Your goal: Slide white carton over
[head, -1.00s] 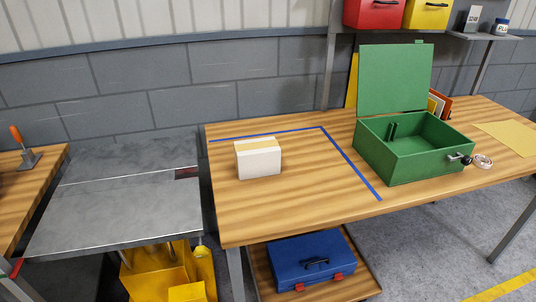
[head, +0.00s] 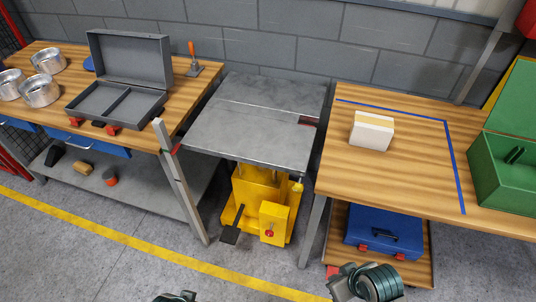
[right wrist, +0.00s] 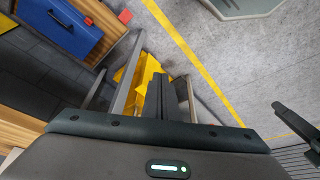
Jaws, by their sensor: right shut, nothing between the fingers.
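The white carton (head: 370,135) is a small white box with a tan strip on top. It stands on the right wooden bench (head: 400,185), left of the blue tape's corner and apart from both grippers. My right gripper (head: 345,283) is low at the bottom of the head view, in front of the bench. In the right wrist view its dark fingers (right wrist: 158,98) are shut with nothing between them. A dark tip of my left arm shows at the bottom edge of the head view; its jaws cannot be made out.
A grey-topped yellow lift table (head: 262,118) stands left of the bench, with a narrow gap. A green box (head: 500,165) stands right of blue tape (head: 455,165).

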